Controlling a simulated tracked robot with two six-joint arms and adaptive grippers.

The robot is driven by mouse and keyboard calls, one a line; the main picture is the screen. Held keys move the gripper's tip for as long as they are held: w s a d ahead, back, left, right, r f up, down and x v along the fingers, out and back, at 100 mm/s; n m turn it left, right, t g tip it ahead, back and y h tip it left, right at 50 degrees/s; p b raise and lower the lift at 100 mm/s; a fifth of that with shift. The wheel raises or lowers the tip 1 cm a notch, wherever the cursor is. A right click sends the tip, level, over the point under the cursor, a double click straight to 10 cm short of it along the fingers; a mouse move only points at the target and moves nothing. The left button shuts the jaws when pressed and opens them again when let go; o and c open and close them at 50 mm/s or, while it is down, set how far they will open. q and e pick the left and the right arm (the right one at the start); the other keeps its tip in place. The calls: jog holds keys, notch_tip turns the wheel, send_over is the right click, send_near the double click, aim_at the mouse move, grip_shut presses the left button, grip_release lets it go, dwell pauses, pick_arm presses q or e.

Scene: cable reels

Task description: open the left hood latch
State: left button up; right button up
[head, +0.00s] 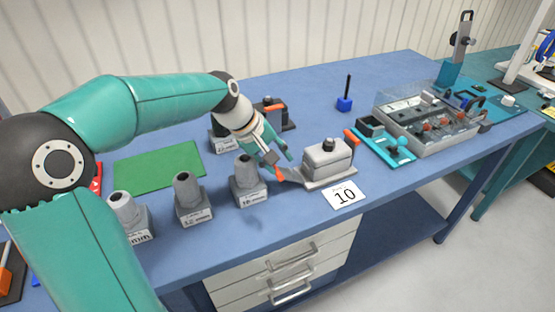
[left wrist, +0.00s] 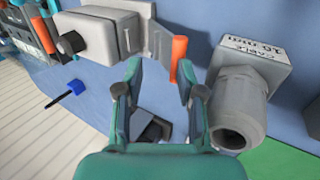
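The grey hood (head: 328,158) sits on a metal base on the blue bench, behind the card marked 10. Its left latch has an orange handle (head: 279,175) at the base's left end; another orange latch handle (head: 351,137) is at the right end. In the left wrist view the hood (left wrist: 97,35) is upper left, with the left latch's orange handle (left wrist: 178,58) beyond the fingertips, nearer the right-hand finger. My left gripper (head: 280,158) is open and empty, close to the left latch; it also shows in the wrist view (left wrist: 162,78). Contact is not visible. My right gripper is not in view.
A grey cable gland (head: 248,180) stands close left of the latch, and more glands (head: 188,199) stand farther left. A dark fixture (head: 274,112) is behind the gripper. A clear-walled box (head: 430,120) and teal tool (head: 385,145) lie right. A green mat (head: 155,165) lies left.

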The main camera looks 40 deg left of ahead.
pick_arm(q)
jog(key=v, duration=0.7)
jog(key=shift+a, duration=0.1)
jog(key=shift+s, duration=0.1)
dwell(0.4)
